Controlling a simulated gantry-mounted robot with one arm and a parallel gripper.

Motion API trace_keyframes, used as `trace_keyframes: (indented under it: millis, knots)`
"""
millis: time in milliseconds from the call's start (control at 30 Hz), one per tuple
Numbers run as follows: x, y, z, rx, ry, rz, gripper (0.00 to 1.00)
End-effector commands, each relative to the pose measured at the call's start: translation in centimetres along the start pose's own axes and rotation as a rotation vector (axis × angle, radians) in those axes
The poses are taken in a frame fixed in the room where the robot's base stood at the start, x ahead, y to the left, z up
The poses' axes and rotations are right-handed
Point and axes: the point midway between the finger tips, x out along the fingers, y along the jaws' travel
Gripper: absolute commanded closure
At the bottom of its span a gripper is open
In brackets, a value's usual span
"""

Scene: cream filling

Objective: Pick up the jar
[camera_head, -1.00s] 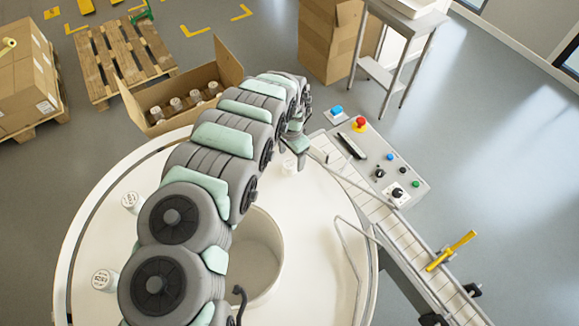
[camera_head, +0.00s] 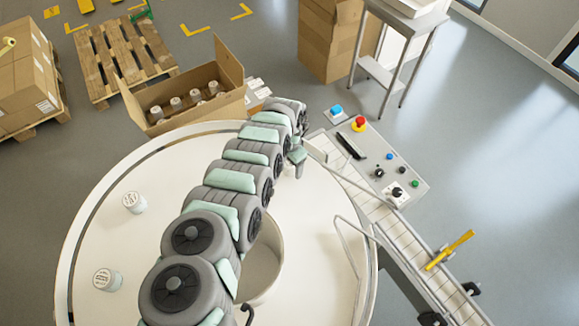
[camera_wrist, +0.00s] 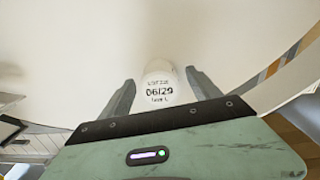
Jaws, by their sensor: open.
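A white-lidded jar (camera_wrist: 159,90) with "06/29" printed on its lid stands on the white round table (camera_head: 330,235), seen in the wrist view. My gripper (camera_wrist: 160,78) is open, with one finger on each side of this jar. Whether the fingers touch it I cannot tell. In the head view my gripper (camera_head: 297,160) is over the table's right side, near the conveyor, and the jar there is hidden. Two other jars, an upper one (camera_head: 134,202) and a lower one (camera_head: 107,280), stand on the table's left side.
A round opening (camera_head: 264,262) in the table is partly behind my arm. A conveyor (camera_head: 415,255) with guide rails and a control panel (camera_head: 385,165) lies to the right. An open carton (camera_head: 205,118) with several jars stands behind the table.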

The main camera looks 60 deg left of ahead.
Motion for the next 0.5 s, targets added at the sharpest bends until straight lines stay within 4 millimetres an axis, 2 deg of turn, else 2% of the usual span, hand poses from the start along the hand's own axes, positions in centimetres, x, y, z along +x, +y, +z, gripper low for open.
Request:
trace_keyframes:
  millis: [367, 500]
  knots:
    - [0.45, 0.05, 0.13, 0.001, -0.003, 0.001, 0.28]
    - [0.45, 0.06, 0.14, 0.000, -0.003, 0.001, 0.40]
